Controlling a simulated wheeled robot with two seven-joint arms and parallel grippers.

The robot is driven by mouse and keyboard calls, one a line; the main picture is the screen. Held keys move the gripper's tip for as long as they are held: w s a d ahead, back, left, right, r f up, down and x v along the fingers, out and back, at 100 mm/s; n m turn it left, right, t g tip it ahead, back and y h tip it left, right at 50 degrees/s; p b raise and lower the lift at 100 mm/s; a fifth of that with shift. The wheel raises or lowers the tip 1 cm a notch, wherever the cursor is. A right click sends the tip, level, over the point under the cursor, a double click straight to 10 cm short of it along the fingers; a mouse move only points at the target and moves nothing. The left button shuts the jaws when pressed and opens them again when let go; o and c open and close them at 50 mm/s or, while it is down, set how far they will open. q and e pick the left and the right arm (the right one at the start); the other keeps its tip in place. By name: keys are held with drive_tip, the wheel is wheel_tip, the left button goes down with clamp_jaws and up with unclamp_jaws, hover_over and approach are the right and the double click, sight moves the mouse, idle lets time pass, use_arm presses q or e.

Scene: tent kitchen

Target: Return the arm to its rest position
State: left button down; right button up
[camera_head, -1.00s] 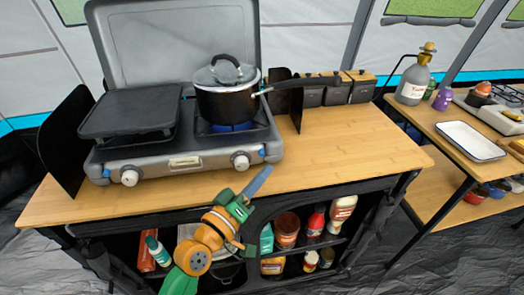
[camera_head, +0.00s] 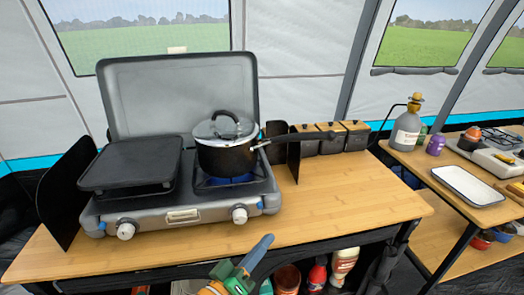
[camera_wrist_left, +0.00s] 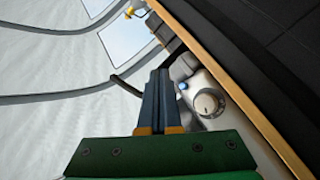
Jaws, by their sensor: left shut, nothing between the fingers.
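My left gripper (camera_head: 262,246) is at the bottom of the head view, in front of the table's front edge. Its blue-grey fingers are shut together with nothing between them. In the left wrist view the closed fingers (camera_wrist_left: 158,98) point up the picture, apart from the stove. Only the gripper and a bit of its orange wrist show in the head view; the rest of the arm is out of frame. My right gripper is not in view.
A camping stove (camera_head: 182,217) stands on the wooden table (camera_head: 340,215) with a lidded black pot (camera_head: 226,158) over a blue flame and a griddle (camera_head: 132,165) beside it. Jars and bottles (camera_head: 343,262) sit on the shelf below. A side table (camera_head: 425,168) stands at right.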

use_arm(q)
drive_tip(key=s+a+f+m+g+y, duration=0.4)
drive_tip(key=s+a+f+g+y, duration=0.65)
drive_tip(key=s+a+f, duration=0.7)
drive_tip(key=s+f+g+p, duration=0.1)
drive_tip(key=s+f, duration=0.2)
drive_tip(key=f, duration=0.5)
drive_tip(key=s+f+g+p, duration=0.1)
drive_tip(key=s+f, duration=0.1)
drive_tip(key=f, duration=0.5)
drive_tip(key=s+a+f+g+p, duration=0.1)
drive_tip(key=s+f+p, duration=0.1)
drive_tip(key=s+f, duration=0.6)
drive_tip(key=s, duration=0.4)
drive_tip(key=shift+a+f+m, duration=0.2)
drive_tip(key=shift+f+m, duration=0.15)
drive_tip(key=shift+m, duration=0.05)
drive_tip(key=shift+g, duration=0.25)
